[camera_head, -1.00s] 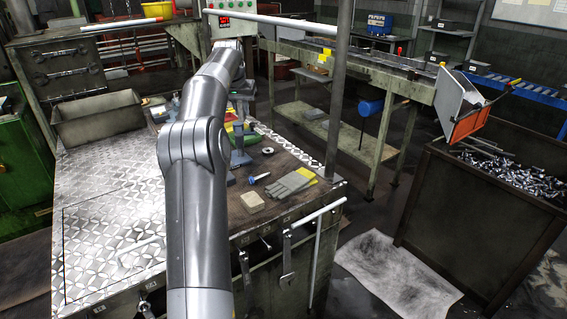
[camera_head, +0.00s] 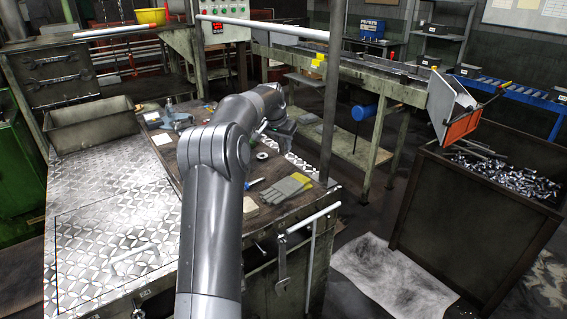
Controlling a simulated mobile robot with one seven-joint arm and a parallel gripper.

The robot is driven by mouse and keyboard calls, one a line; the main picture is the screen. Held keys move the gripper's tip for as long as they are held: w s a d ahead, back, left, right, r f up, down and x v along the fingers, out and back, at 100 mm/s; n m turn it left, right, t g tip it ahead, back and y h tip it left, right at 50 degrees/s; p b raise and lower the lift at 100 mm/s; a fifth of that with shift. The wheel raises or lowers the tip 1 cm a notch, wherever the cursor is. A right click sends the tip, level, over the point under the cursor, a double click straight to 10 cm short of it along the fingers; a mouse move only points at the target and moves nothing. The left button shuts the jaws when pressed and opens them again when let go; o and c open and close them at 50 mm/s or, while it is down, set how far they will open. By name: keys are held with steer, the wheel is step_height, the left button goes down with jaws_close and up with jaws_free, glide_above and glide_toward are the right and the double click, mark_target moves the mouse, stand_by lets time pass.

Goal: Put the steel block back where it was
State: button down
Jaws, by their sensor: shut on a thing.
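My gripper (camera_head: 282,129) is at the end of my arm, over the back right part of the workbench (camera_head: 303,204), near its right edge. It shows small and dark, and its fingertips are hard to make out. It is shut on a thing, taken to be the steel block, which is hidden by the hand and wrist. No steel block shows clearly elsewhere on the bench.
Grey-yellow gloves (camera_head: 286,188), a blue-ended bolt (camera_head: 254,183) and a metal ring (camera_head: 262,155) lie on the bench. A pale block (camera_head: 249,204) is partly behind my arm. An upright post (camera_head: 331,110) and white rail (camera_head: 262,28) stand close by. An open metal bin (camera_head: 92,127) is left.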

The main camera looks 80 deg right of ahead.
mark_target(283, 155)
steer(key=shift+f, duration=3.1)
steer(key=c, duration=1.3)
jaws_free()
steer(key=shift+f, duration=0.15)
steer(key=v, duration=1.2)
